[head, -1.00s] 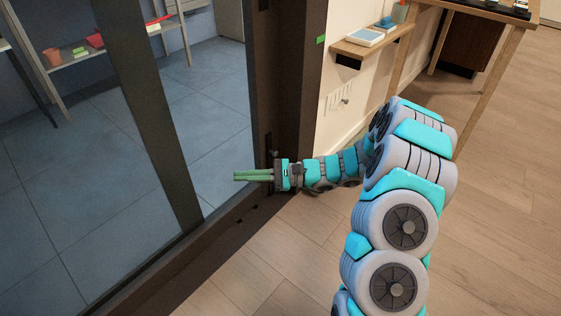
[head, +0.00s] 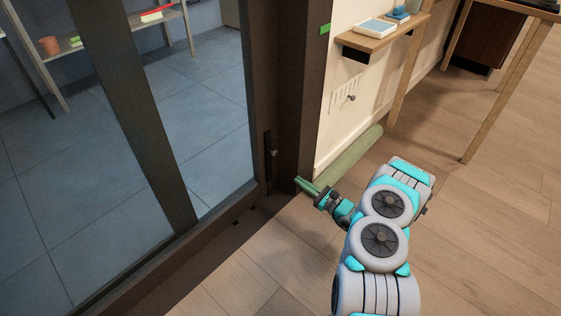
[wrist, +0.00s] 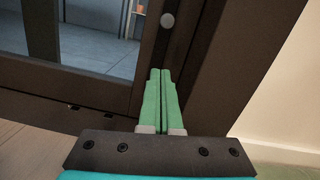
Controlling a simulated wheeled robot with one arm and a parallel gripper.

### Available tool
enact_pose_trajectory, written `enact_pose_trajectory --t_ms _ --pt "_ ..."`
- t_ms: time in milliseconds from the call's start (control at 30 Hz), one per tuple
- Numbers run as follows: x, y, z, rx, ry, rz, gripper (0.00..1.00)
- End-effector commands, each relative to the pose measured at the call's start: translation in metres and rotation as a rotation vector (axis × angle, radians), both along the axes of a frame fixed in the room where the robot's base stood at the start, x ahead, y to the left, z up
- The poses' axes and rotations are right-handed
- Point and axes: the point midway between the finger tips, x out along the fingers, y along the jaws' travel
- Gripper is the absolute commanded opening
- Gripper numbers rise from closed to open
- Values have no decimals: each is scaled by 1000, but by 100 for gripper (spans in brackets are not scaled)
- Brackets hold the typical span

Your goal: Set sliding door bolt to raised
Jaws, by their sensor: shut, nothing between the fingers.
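The sliding door bolt (head: 271,153) is a small round grey knob on a dark upright strip at the right edge of the glass door's frame. In the wrist view the knob (wrist: 167,19) is at the top, just beyond my fingertips. My gripper (head: 299,182) has green fingers and is low by the door post, to the right of and below the knob in the head view. It also shows in the wrist view (wrist: 160,72), shut and empty, pointing toward the strip, apart from the knob. My fingers hide the strip's lower part in the wrist view.
A green roll (head: 348,155) lies on the floor along the wall, close to my gripper. A small wall knob (head: 351,98) sits above it. A wooden shelf (head: 385,35) sticks out above. The wood floor (head: 500,220) at right is open.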

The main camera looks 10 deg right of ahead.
Motion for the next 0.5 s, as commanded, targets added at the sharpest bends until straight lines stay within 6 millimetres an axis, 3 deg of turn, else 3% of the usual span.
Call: enact_pose_trajectory --t_ms 100,500 --pt "-1 -7 -8 1 7 -20 0" --pt "1 -7 -8 0 7 -22 0"
